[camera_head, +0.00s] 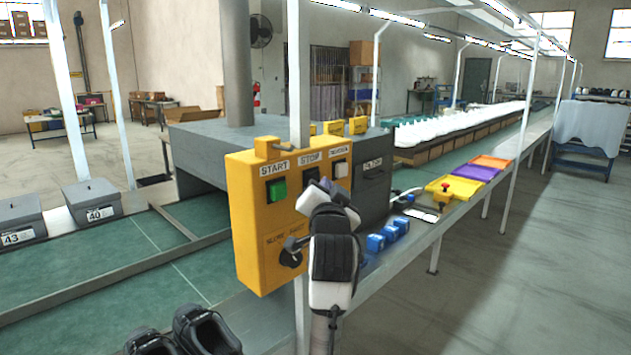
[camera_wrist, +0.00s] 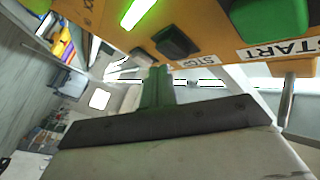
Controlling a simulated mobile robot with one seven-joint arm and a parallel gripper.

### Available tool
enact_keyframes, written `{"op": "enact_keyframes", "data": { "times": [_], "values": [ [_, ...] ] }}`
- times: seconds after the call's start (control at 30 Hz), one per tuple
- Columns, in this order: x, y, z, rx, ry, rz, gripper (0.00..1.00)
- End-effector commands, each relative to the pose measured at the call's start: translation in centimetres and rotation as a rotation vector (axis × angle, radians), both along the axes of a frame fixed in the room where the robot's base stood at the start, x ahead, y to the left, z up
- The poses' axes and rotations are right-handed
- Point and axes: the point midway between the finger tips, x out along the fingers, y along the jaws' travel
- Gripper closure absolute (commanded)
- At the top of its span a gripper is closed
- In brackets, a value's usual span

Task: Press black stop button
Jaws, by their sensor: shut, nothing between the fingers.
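The yellow control box (camera_head: 258,225) stands on a post beside the conveyor. Its black stop button (camera_head: 312,174) sits under the STOP label, between the green START button (camera_head: 277,189) and a white button (camera_head: 341,169). My gripper (camera_head: 322,188) is in front of the box, its tips just below and close to the black button, partly covering that area. In the wrist view the black button (camera_wrist: 178,40) is just beyond the shut fingertips (camera_wrist: 158,72), with the green button (camera_wrist: 268,18) to its right. Contact with the button cannot be made out.
A rotary knob (camera_head: 291,252) is low on the box, close to my gripper's left. Blue blocks (camera_head: 385,236) and a yellow tray with a red button (camera_head: 452,189) lie on the ledge at right. Black shoes (camera_head: 205,332) and grey boxes (camera_head: 92,201) are at left. The right-hand floor is open.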

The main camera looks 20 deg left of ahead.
Motion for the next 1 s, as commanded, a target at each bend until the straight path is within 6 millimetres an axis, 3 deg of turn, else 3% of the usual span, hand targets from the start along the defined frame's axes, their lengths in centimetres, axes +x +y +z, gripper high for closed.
{"op": "enact_keyframes", "data": {
  "times": [1.0],
  "values": [
    [0.33,0.9,-0.01,0.0,0.0,0.0,1.0]
  ]
}}
